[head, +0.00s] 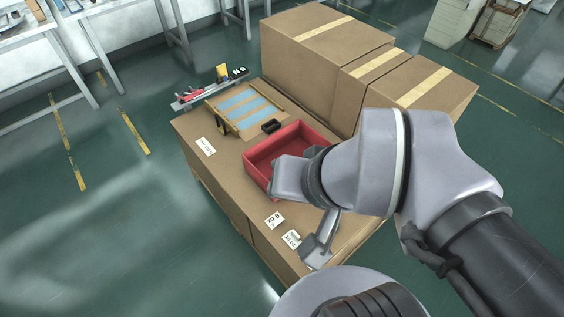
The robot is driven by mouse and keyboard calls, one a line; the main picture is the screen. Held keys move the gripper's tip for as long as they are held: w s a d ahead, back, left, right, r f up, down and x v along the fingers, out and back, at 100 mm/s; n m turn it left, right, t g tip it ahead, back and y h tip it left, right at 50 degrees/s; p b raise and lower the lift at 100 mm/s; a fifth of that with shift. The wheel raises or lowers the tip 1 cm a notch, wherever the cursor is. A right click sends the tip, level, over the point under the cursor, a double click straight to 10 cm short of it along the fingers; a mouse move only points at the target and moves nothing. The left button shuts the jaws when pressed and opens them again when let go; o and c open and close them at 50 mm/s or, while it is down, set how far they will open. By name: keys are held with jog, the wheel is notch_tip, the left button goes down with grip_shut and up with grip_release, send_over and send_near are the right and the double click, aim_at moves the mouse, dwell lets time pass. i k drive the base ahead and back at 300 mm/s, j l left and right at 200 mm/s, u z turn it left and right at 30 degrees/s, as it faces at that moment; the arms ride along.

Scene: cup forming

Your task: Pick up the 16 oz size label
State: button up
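Several small white labels lie on the brown cardboard surface (240,195). One label (291,238) near the front edge carries dark print that looks like 16 oz, though it is small and hard to read. It lies flat, just left of the grey end part of my gripper (317,248). Another printed label (274,221) lies a little farther back and left. A third label (206,146) lies near the left edge. My gripper is partly hidden by my arm. I cannot make out both fingertips or whether they touch the label.
A red open bin (254,172) stands behind my gripper. Behind it are a small black box (271,126), a wooden frame with blue strips (243,106) and a rack with coloured items (205,92). Large taped cartons (318,65) fill the back right.

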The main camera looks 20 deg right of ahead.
aim_at(291, 238)
jog(key=k+l, duration=0.2)
jog(key=l, duration=0.2)
jog(key=k+l+u, duration=0.1)
jog(key=l, duration=0.35)
jog(key=k+l, duration=0.55)
jog(key=l, duration=0.25)
jog(key=k+l+u, duration=0.1)
jog(key=l, duration=0.35)
jog(key=k+l, duration=0.3)
jog(key=l+u, duration=0.05)
jog(key=l, duration=0.05)
